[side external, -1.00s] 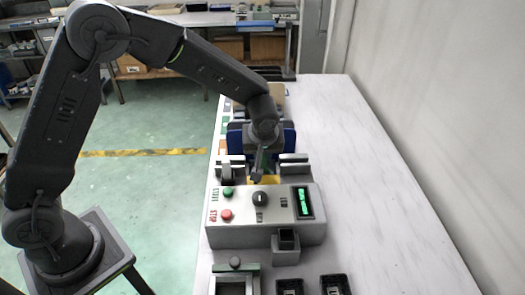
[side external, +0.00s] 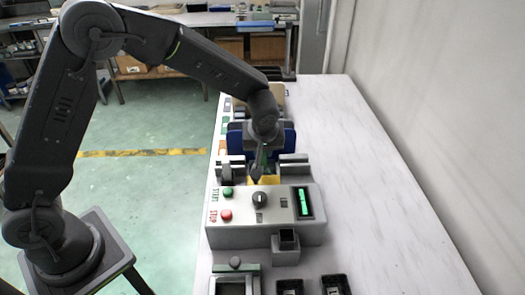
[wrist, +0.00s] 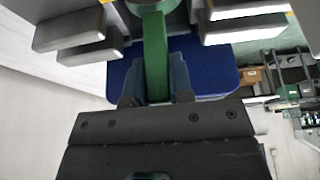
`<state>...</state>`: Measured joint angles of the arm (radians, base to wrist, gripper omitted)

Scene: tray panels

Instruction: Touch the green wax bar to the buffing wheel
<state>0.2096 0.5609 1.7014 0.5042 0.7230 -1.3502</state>
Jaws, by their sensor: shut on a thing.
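The green wax bar (wrist: 155,55) is clasped between the two fingers of my gripper (wrist: 154,72) in the wrist view. In the side view my gripper (side external: 262,160) points down behind the control box, and a sliver of the green bar (side external: 267,157) shows. The buffing wheel is not clearly visible there.
The control box (side external: 265,225) has green and red buttons, a knob and a lit green display. Grey blocks (side external: 294,165) flank the gripper, with a blue panel (side external: 290,138) behind. Small black trays (side external: 335,284) lie in front. The white table's right side is clear.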

